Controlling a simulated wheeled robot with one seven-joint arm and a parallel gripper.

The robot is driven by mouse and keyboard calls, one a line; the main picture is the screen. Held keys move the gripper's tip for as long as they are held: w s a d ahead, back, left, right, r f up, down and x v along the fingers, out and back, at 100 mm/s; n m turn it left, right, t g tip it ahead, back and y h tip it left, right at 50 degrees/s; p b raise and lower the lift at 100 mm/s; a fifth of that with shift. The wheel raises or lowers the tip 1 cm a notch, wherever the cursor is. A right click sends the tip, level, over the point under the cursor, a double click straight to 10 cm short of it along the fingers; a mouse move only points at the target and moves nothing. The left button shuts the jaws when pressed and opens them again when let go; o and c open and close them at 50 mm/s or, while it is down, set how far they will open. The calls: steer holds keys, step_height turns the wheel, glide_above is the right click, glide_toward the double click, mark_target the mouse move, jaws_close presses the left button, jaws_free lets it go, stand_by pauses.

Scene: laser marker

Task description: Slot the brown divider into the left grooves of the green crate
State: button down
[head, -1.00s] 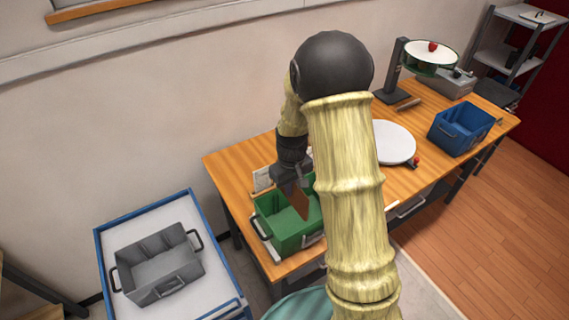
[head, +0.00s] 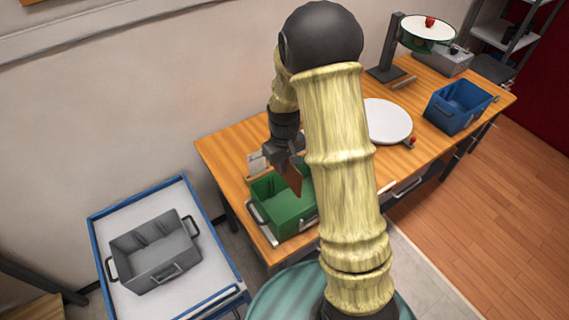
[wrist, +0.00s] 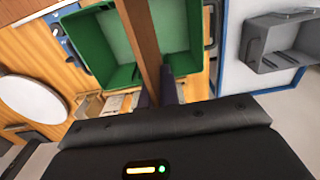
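The green crate (head: 281,211) stands on the near left end of the wooden table, with a dark handle on its left side. It also shows in the wrist view (wrist: 95,45), open side toward the camera. My gripper (wrist: 158,84) is shut on the brown divider (wrist: 142,30), which sticks out from between its fingers. In the head view the divider (head: 293,179) hangs over the crate's right part, its lower end at or just inside the opening. I cannot tell whether it touches the crate.
A grey crate (head: 157,262) stands on a blue-edged white cart (head: 205,290) left of the table. A white round plate (head: 388,121), a blue crate (head: 457,106) and a marker stand (head: 396,50) are farther right. A small white card (head: 256,161) stands behind the green crate.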

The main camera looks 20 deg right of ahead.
mark_target(284, 179)
steer(key=shift+w+f+b, duration=0.15)
steer(key=shift+f+b, duration=2.35)
steer(key=shift+f, duration=1.05)
steer(key=shift+f+b, duration=4.35)
steer(key=shift+f, duration=1.95)
steer(key=c, duration=1.6)
jaws_free()
steer(key=shift+o, duration=0.2)
step_height(284, 179, up, 9)
steer(key=p, duration=0.6)
steer(key=shift+p, duration=0.4)
